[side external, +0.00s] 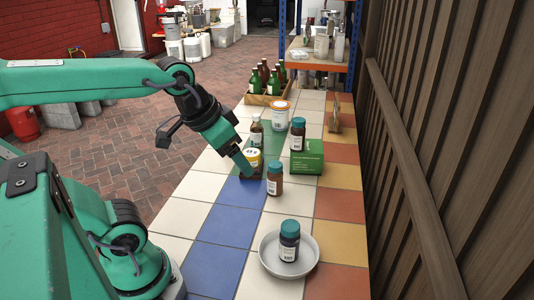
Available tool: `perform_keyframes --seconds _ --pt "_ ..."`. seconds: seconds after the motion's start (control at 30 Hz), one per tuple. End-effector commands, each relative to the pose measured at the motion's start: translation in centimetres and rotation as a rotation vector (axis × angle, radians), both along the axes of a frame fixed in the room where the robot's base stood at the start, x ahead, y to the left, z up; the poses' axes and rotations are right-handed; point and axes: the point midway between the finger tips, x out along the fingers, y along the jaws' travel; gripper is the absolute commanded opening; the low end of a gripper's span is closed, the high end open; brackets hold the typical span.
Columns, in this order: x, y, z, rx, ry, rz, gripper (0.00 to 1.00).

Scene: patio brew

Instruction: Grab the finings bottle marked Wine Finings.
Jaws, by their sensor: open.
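Several small brown bottles with teal caps stand on the tiled table; their label text is too small to read, so I cannot tell which is marked Wine Finings. One bottle (289,242) stands in a white dish at the front. Another bottle (274,182) stands upright on the tiles at mid-table. A slimmer brown bottle (257,134) stands further back. My gripper (245,167) is open, pointing down beside a small yellow-and-white-topped jar (254,158), left of the mid-table bottle. Its far finger is hard to make out.
The white dish (267,262) has a raised rim. The green box (308,160) stands right of the middle. A white tub (280,116) and a wooden crate (256,99) of bottles are behind. A wooden fence (440,130) borders the right. The front-left tiles are clear.

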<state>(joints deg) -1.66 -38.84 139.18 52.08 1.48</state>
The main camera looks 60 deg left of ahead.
Motion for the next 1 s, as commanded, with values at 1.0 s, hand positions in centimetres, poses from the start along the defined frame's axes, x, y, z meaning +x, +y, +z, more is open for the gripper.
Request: perform_keyframes --seconds 1.0 --pt "20.1 14.9 3.7 0.091 0.133 0.054 0.72"
